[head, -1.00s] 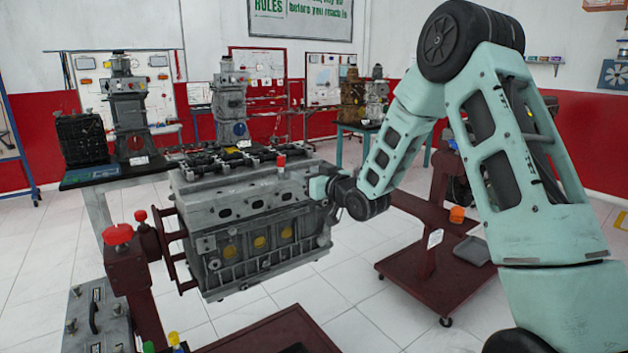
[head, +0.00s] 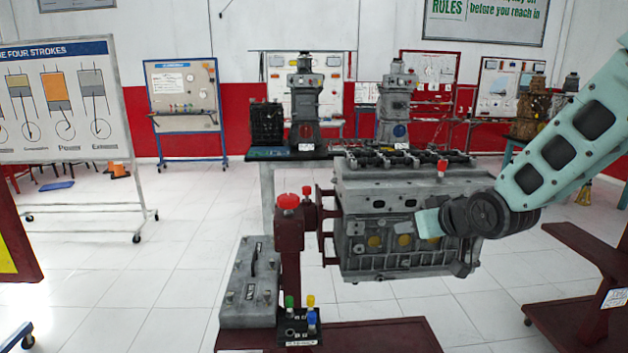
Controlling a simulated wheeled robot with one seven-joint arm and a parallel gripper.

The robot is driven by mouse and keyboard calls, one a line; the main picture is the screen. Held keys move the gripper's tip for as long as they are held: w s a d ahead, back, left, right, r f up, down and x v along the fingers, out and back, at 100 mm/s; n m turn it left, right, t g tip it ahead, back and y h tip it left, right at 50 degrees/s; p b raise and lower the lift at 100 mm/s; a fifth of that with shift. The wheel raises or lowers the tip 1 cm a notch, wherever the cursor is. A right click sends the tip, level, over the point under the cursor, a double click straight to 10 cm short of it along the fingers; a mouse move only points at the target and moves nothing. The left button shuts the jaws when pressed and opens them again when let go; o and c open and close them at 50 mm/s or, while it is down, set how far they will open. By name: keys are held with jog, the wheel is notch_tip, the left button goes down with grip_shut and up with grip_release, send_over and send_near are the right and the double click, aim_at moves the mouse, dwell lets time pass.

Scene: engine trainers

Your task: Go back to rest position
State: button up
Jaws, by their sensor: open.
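My arm reaches in from the right edge in the head view. My gripper (head: 428,223) is at its left end, in front of the grey engine block (head: 385,202). Its fingers are small and hard to make out; it is open and nothing shows in it. It overlaps the block's front side in the picture; I cannot tell whether it touches.
A grey box (head: 250,283) and a small panel of coloured knobs (head: 299,327) are at the front. A dark red trolley (head: 590,318) stands at the right. A four-strokes board (head: 62,100) is at the left. White floor (head: 185,245) lies open between.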

jog(key=s+a+f+n+g, duration=0.1)
jog(key=s+a+g, duration=0.15)
jog(key=s, duration=0.35)
jog(key=s+a+f+g, duration=0.1)
jog(key=s+a+g, duration=0.1)
jog(key=s+a, duration=0.25)
jog(key=s+f+n+g+h, duration=0.1)
jog(key=s+g, duration=0.5)
jog(key=s, duration=1.8)
jog(key=shift+s+a+n+h, duration=0.25)
jog(key=shift+s+n+h, duration=0.1)
jog(key=shift+n+h, duration=0.65)
jog(key=shift+c, duration=0.5)
